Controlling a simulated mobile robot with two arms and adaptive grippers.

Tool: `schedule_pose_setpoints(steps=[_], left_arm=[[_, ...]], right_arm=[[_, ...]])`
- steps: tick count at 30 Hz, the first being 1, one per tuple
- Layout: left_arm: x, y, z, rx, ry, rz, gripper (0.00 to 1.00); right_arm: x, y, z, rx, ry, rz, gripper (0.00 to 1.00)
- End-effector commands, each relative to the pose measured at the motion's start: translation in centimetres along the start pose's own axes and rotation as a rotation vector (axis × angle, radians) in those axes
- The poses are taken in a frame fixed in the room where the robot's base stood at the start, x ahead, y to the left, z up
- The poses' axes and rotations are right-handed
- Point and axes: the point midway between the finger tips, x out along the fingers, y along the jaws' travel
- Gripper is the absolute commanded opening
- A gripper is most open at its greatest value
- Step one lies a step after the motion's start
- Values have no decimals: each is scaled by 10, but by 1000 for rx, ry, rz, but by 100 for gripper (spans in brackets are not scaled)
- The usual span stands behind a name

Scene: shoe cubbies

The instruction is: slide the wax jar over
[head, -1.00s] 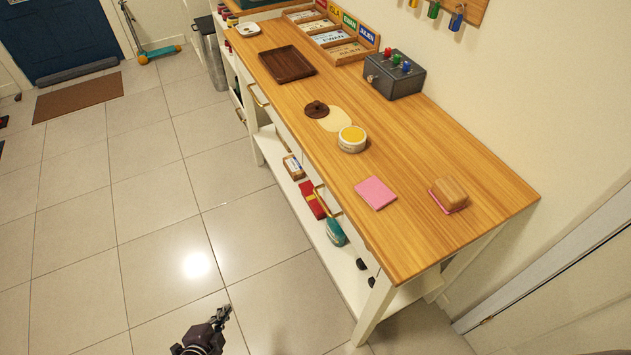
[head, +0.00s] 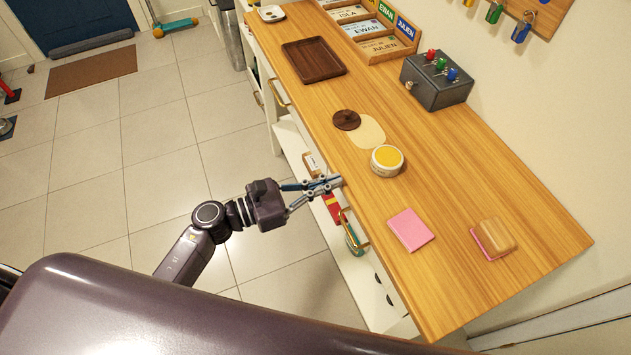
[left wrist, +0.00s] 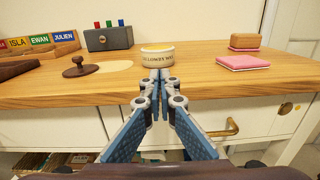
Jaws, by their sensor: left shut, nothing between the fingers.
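The wax jar (head: 387,161) is a round white tub with a yellow top, standing upright on the wooden bench top (head: 440,190). In the left wrist view the jar (left wrist: 158,58) stands straight ahead, its lettered label facing the camera. My left gripper (head: 338,181) is shut and empty, its fingertips at the bench's front edge, short of the jar. In the left wrist view the fingertips (left wrist: 159,75) overlap the jar's lower part, so contact is hard to judge there. My right gripper is not in view.
A dark knobbed disc (head: 347,120) and a pale oval patch (head: 367,132) lie left of the jar. A pink pad (head: 411,229) and a wooden block on pink (head: 496,236) lie to its right. A grey switch box (head: 436,82) and brown tray (head: 314,61) stand farther back.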

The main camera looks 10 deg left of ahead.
Motion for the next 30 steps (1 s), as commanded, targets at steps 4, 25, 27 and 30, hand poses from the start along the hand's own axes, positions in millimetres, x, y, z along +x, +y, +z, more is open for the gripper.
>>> schedule_pose_setpoints(steps=[4,25,27,30], left_arm=[[34,1,4,-3,-3,2,0],[79,0,-1,-2,0,2,0],[80,0,-1,-2,0,1,0],[88,1,-2,-2,-2,0,0]], right_arm=[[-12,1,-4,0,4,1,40],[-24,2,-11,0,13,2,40],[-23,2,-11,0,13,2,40],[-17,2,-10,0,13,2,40]])
